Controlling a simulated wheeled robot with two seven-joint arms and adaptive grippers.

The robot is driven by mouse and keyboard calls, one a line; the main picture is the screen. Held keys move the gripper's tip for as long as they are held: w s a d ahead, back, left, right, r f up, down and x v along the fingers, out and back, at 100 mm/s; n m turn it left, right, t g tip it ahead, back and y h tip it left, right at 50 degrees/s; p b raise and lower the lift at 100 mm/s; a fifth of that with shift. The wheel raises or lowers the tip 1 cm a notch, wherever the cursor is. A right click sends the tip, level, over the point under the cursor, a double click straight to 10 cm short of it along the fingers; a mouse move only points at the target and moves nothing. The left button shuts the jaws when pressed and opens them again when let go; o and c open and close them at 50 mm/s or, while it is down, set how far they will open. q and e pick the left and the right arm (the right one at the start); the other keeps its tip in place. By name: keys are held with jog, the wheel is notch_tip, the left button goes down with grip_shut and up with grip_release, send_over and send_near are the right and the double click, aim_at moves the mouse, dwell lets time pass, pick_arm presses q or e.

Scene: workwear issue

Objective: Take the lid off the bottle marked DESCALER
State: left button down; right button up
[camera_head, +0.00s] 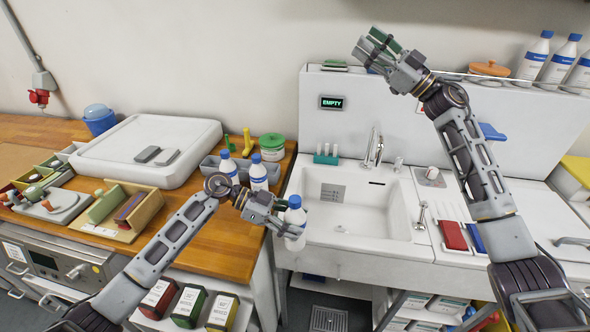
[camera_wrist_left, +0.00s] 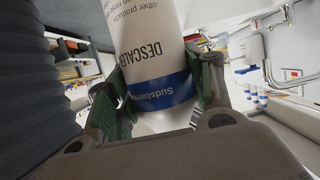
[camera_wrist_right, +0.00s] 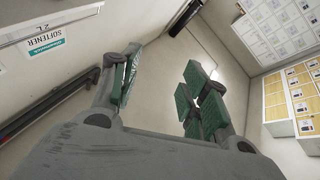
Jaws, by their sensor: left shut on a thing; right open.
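The bottle marked DESCALER (camera_wrist_left: 155,50) is white with a blue band, and its label reads clearly in the left wrist view. My left gripper (camera_wrist_left: 160,95) is shut around its body. In the head view the bottle (camera_head: 294,226) is held upright or nearly so between the worktop and the sink, with its blue lid (camera_head: 295,201) on top. The lid is out of sight in the left wrist view. My right gripper (camera_head: 376,48) is raised high near the wall, far from the bottle. In the right wrist view its fingers (camera_wrist_right: 160,90) are apart with nothing between them.
Two similar blue-capped bottles (camera_head: 258,177) stand by a grey bin (camera_head: 276,172) on the wooden worktop. The sink (camera_head: 345,205) lies right of the held bottle and looks empty. More bottles (camera_head: 534,58) stand on the upper ledge at right. A display (camera_head: 331,102) reads EMPTY.

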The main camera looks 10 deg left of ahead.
jog(key=s+a+f+n+g+h, duration=0.3)
jog(key=s+a+n+g, duration=0.25)
jog(key=s+a, duration=0.5)
jog(key=s+a+f+n+g+h, duration=0.35)
jog(key=s+a+g, duration=0.35)
jog(key=a, duration=0.6)
jog(key=t+h, duration=0.3)
jog(key=h, duration=1.1)
send_over(295, 199)
jog(key=a, duration=0.1)
notch_tip(295, 199, down, 16)
jog(key=shift+r, duration=0.1)
jog(key=shift+w+d+f+h, duration=0.1)
jog(key=shift+d+f+h, duration=0.1)
jog(key=shift+d+h, duration=0.3)
jog(key=shift+f, duration=0.1)
jog(key=shift+f, duration=3.9)
